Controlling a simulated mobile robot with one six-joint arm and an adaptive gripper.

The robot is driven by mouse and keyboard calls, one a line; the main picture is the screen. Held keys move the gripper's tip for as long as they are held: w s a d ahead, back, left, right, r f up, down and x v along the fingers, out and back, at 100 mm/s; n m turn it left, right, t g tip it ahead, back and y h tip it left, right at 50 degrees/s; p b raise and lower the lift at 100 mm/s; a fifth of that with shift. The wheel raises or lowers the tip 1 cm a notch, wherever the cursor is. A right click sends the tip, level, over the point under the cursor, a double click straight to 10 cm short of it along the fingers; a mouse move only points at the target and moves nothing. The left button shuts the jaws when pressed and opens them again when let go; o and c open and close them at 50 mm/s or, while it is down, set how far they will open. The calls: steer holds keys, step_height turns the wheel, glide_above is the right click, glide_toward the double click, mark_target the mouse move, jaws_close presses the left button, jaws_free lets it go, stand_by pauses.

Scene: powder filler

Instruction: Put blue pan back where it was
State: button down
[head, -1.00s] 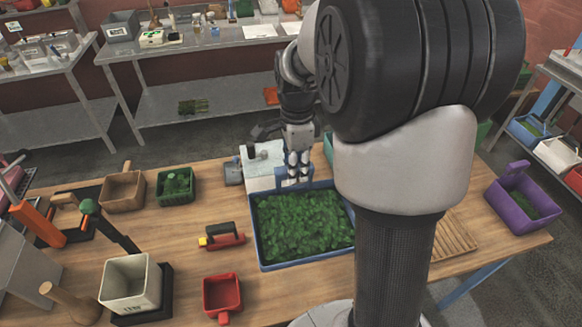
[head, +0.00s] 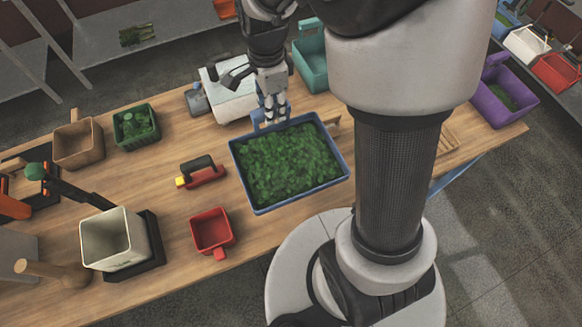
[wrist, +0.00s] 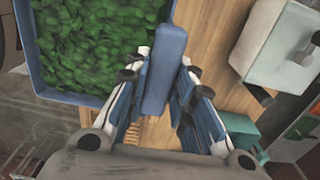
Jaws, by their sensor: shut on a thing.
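The blue pan (head: 302,196) is a rectangular tray full of green leafy bits, at the middle of the wooden table in the head view. In the wrist view its blue rim (wrist: 60,98) shows at the upper left, with the contents level inside. My gripper (head: 270,110) is at the pan's far side in the head view. In the wrist view my gripper (wrist: 163,75) is shut on the pan's blue handle, with a finger on each side. I cannot tell whether the pan's underside touches the table.
A white machine (head: 232,98) stands just behind the pan, and a teal container (head: 312,68) is behind to the right. A red and black tool (head: 203,174) and a red pan (head: 211,232) lie to the left. A purple pan (head: 512,105) is at the far right end.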

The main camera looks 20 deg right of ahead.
step_height(320, 180, down, 19)
steer(key=b, duration=0.3)
steer(key=shift+r, duration=0.25)
steer(key=c, duration=1.8)
jaws_free()
steer(key=shift+f, duration=0.2)
steer(key=o, duration=0.4)
steer(key=shift+o, duration=0.2)
steer(key=shift+r, duration=0.1)
